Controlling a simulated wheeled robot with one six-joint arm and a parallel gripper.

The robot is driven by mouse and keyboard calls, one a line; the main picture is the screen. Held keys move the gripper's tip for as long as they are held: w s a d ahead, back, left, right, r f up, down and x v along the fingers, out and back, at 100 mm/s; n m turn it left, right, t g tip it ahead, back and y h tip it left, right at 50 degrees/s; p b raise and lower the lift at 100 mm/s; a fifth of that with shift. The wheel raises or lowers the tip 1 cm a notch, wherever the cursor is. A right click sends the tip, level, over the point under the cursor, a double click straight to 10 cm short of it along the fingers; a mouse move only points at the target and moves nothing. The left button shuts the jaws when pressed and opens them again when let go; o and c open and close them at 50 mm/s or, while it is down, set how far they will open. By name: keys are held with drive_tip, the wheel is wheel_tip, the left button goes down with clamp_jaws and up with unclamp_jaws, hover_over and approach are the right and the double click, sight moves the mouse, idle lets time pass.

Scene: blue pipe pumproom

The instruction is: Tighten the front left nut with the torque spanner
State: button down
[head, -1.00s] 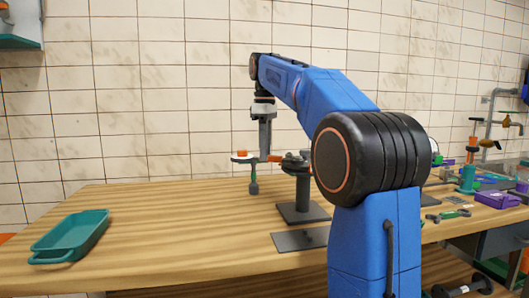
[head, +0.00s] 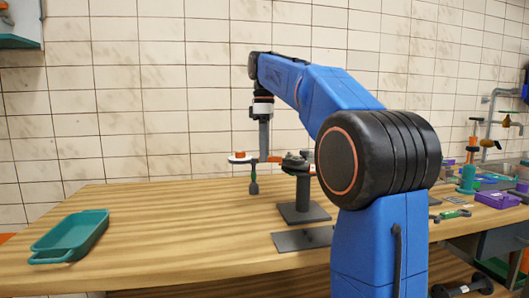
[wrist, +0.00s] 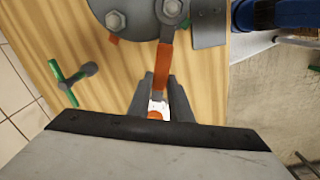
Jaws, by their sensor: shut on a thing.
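My gripper (wrist: 160,97) is shut on the torque spanner (wrist: 165,62), which has an orange shaft and a white and orange end between my fingers. In the head view the spanner (head: 240,158) lies level at the top of a dark pedestal (head: 303,190). In the wrist view its far end meets a nut (wrist: 172,9) on the grey round flange (wrist: 142,22). Whether its jaw fully surrounds the nut is unclear. Another nut (wrist: 115,21) sits to the left on the flange. My gripper (head: 264,150) points down beside the pedestal.
A small green and grey tool (wrist: 72,78) is left of the flange. A dark flat plate (head: 303,238) lies in front of the pedestal. A teal tray (head: 70,238) stands at the left. Small parts and a purple box (head: 497,200) are at the right. The table's left-middle is clear.

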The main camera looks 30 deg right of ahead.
drive_tip(key=shift+r, duration=0.35)
drive_tip(key=shift+r, duration=1.65)
